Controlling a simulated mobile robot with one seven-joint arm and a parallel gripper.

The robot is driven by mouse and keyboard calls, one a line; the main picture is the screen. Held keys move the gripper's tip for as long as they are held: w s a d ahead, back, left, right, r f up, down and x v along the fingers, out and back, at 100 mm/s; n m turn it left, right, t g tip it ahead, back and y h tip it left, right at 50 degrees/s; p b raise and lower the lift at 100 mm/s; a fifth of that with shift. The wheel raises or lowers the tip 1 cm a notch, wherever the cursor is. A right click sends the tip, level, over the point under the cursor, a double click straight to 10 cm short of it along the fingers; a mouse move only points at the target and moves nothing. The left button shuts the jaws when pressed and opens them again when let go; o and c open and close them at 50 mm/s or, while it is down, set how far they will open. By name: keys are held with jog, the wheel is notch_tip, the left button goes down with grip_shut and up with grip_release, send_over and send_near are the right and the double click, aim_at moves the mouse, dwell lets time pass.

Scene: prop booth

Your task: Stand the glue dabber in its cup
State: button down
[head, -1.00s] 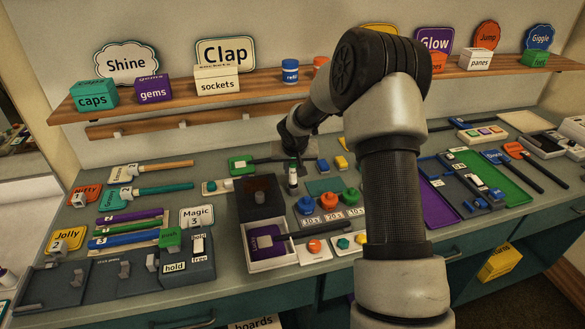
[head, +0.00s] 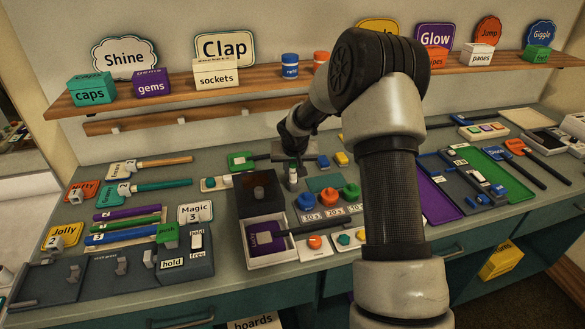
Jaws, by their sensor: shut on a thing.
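My gripper (head: 293,163) points down over the back middle of the counter, beyond the dark box. It is shut on a small, upright white-and-dark piece (head: 292,177), which looks like the glue dabber. The fingers are small and partly hidden by the wrist, so the exact grip is unclear. I cannot tell whether the dabber's lower end touches the counter. I cannot pick out its cup for sure; it may be hidden by the gripper or arm.
A dark open box (head: 258,197) with a white drawer stands left of the gripper. A green paddle (head: 240,161) lies behind it. Purple and green trays (head: 437,198) lie further right. My arm hides the counter's middle.

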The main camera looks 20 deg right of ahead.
jog(key=shift+f+b, duration=1)
jog(key=shift+b, duration=0.4)
dwell(1.8)
jog(key=c, duration=1.3)
grip_release()
jog(key=shift+c, duration=0.2)
jog(key=shift+r, duration=0.15)
notch_tip(320, 180, up, 8)
jog(key=p, duration=0.5)
